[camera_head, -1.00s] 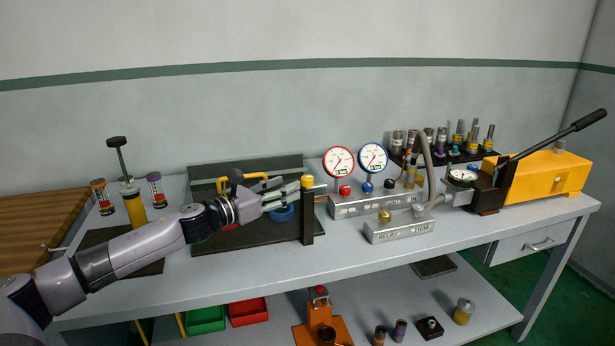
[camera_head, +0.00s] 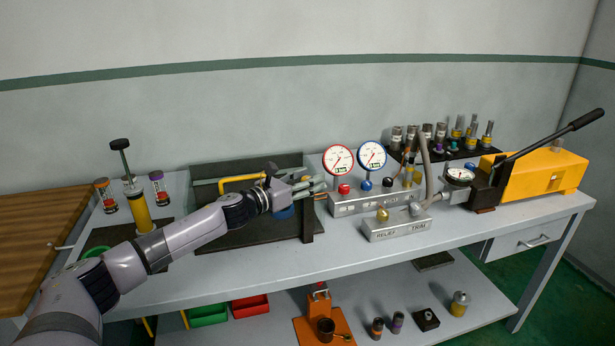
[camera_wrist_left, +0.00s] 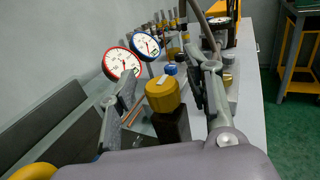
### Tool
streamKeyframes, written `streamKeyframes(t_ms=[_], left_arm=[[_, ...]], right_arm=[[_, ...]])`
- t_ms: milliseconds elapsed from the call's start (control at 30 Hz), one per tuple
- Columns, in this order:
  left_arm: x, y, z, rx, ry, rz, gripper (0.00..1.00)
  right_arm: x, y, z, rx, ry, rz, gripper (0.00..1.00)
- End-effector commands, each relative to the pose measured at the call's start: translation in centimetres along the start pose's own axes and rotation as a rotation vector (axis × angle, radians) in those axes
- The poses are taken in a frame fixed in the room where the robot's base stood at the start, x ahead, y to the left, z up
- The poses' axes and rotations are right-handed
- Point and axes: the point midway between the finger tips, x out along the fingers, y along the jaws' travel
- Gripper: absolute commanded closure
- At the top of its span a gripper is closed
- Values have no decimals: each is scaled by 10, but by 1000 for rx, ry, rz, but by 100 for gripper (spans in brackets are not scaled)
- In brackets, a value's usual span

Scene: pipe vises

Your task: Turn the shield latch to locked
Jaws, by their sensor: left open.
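The shield latch shows in the left wrist view as a yellow knob (camera_wrist_left: 162,94) with a pale mark, on top of a dark post (camera_wrist_left: 173,126). My left gripper (camera_wrist_left: 168,82) is open, with one finger on each side of the knob; I cannot tell if either finger touches it. In the head view my left gripper (camera_head: 318,184) reaches in from the left and covers the knob. The dark post (camera_head: 307,226) shows below it at the right end of the shield's black tray (camera_head: 225,237). My right gripper is not in view.
A red-rimmed gauge (camera_head: 338,160) and a blue-rimmed gauge (camera_head: 372,155) stand on a metal manifold just right of the post. A yellow pump (camera_head: 545,172) with a long black lever is at the far right. A yellow handle (camera_head: 240,183) lies behind my arm.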

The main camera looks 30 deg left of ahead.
Motion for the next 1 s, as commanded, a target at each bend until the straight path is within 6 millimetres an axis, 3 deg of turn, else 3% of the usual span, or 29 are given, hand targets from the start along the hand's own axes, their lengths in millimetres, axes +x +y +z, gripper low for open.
streamKeyframes(t_ms=[267,900,1000], left_arm=[[1,0,-1,0,1,-1,55],[0,0,-1,0,1,0,97],[0,0,-1,0,1,0,100]], right_arm=[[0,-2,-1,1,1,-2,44],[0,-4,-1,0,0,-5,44],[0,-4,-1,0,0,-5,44]])
